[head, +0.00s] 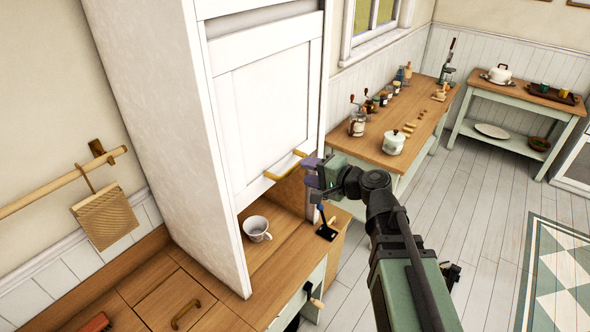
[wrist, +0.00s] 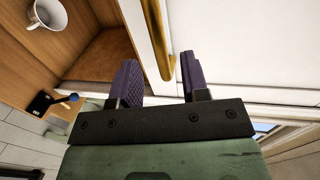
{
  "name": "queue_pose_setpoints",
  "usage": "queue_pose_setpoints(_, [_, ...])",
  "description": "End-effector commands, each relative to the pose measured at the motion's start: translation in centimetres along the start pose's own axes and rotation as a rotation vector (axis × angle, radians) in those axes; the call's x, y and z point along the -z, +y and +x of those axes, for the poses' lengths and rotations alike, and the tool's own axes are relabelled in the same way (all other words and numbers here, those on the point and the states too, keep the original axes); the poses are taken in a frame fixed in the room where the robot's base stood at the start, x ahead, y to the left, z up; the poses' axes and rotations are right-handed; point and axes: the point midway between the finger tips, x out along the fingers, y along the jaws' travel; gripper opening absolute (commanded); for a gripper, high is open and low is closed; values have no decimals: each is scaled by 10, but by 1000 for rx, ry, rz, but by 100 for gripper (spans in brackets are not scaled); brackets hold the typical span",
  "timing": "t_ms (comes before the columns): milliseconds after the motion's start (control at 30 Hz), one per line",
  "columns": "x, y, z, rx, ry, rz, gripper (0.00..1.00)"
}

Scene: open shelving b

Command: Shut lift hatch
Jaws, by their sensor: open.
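The lift hatch (head: 265,110) is a white framed panel in the tall white cabinet. It is partly raised, with an open gap below it. Its brass handle (head: 287,165) runs along the panel's lower edge. My gripper (head: 311,172) is open at the handle's right end. In the wrist view, the handle (wrist: 157,42) shows between the lines of my gripper's two purple fingers (wrist: 160,68), which are apart. I cannot tell whether either finger touches it. The hatch's white face (wrist: 245,45) fills the upper right there.
A white cup (head: 256,229) stands in the wooden niche below the hatch. A small dark item with a blue top (head: 326,230) is near the niche's right edge. A wooden counter (head: 150,285) runs along the front left. Side tables stand farther back; the floor between is clear.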

Motion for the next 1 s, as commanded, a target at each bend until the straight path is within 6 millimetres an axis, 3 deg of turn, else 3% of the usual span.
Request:
queue_pose_setpoints(33, [1,2,15,0,-4,-1,42])
queue_pose_setpoints(200, [1,1,45,0,-3,0,42])
queue_pose_setpoints(533, [0,0,52,-1,-1,0,42])
queue_pose_setpoints(800, [0,0,52,-1,-1,0,2])
queue_pose_setpoints(1000, [0,0,52,-1,-1,0,0])
